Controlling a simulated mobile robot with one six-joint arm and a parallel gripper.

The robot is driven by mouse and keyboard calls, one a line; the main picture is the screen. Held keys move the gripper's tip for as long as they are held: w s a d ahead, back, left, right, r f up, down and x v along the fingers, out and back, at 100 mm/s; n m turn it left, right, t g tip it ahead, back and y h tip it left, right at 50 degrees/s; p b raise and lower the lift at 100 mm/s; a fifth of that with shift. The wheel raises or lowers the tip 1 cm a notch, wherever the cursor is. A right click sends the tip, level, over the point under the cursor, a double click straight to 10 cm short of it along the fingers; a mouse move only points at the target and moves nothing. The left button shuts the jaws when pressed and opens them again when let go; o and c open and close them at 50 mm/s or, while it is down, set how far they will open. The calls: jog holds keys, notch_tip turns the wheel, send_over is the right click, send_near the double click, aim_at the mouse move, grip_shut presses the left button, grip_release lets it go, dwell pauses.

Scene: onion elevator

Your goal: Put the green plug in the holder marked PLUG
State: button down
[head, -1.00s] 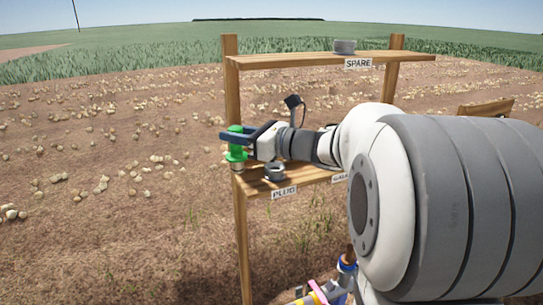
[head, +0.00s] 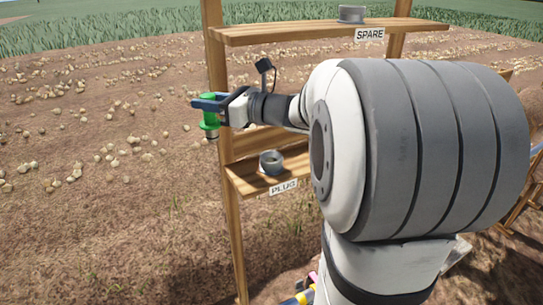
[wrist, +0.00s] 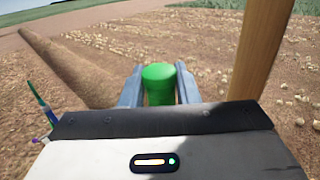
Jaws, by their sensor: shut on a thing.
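The green plug (head: 209,112) is upright between the fingers of my gripper (head: 203,105), with its metal lower end showing below them. In the wrist view the green plug (wrist: 159,84) sits between the two blue-grey fingers (wrist: 159,90). My gripper is shut on it and holds it in the air beside the left post, in the picture left of and higher than the PLUG holder. The PLUG holder (head: 271,162) is a grey ring on the lower shelf, above the PLUG label (head: 284,187). It looks empty, and the plug is apart from it.
The wooden left post (head: 228,190) stands close to my gripper; it also shows in the wrist view (wrist: 259,50). The upper shelf (head: 290,34) carries a grey SPARE holder (head: 351,14). My arm hides the lower shelf's right part. Open field lies to the left.

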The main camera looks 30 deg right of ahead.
jog(key=w+d+f+m+t+h+p, duration=0.25)
jog(key=d+m+h+p, duration=0.2)
jog(key=d, duration=1.05)
jog(key=shift+t+h, duration=0.35)
jog(key=shift+t, duration=0.2)
jog(key=f, duration=1.1)
jog(key=shift+s+d+f+b, duration=0.15)
jog(key=shift+s+d+b, duration=0.2)
jog(key=shift+d, duration=0.05)
jog(key=c, duration=1.6)
grip_release()
jog(key=shift+f, duration=0.15)
jog(key=o, duration=0.5)
